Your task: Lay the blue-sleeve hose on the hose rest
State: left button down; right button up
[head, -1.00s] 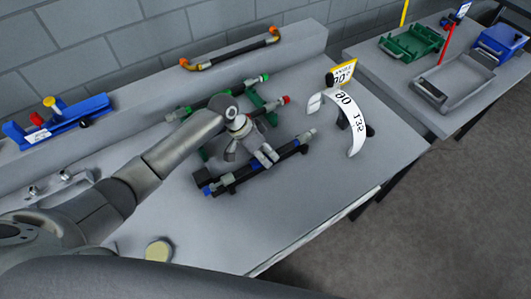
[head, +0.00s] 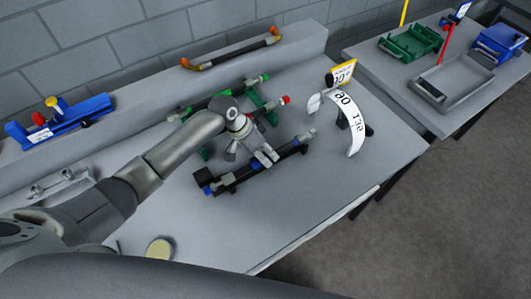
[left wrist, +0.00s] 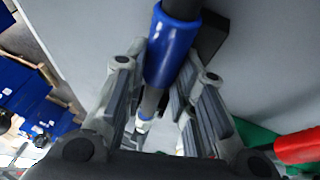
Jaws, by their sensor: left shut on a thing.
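The blue-sleeve hose (head: 286,153) is a dark tube with blue sleeves and a grey end fitting. It lies slantwise near the middle of the bench in the head view. My left gripper (head: 265,158) is shut on it from above, around its middle. In the left wrist view the fingers (left wrist: 158,103) flank the tube, and a blue sleeve (left wrist: 171,45) shows just beyond them. A black block (head: 203,175) sits at the hose's left end. It may be part of the hose rest, but I cannot tell whether the hose touches it. My right gripper is not in view.
Behind are a red-ended hose (head: 285,100), a green-ended hose (head: 264,77) and green supports (head: 267,107). A white curved scale (head: 356,134) stands to the right. An orange-ended hose (head: 230,54) lies on the back ledge. The front bench is mostly clear.

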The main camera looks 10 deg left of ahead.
pick_arm(q)
jog(key=c, duration=1.1)
grip_release()
jog(key=shift+s+f, duration=0.3)
jog(key=shift+f, duration=0.15)
jog(key=shift+w, duration=0.1)
jog(key=shift+a, duration=0.1)
jog(key=w+v, duration=0.1)
jog(key=v, duration=1.1)
jog(key=shift+s+r, duration=0.15)
jog(key=shift+s, duration=0.1)
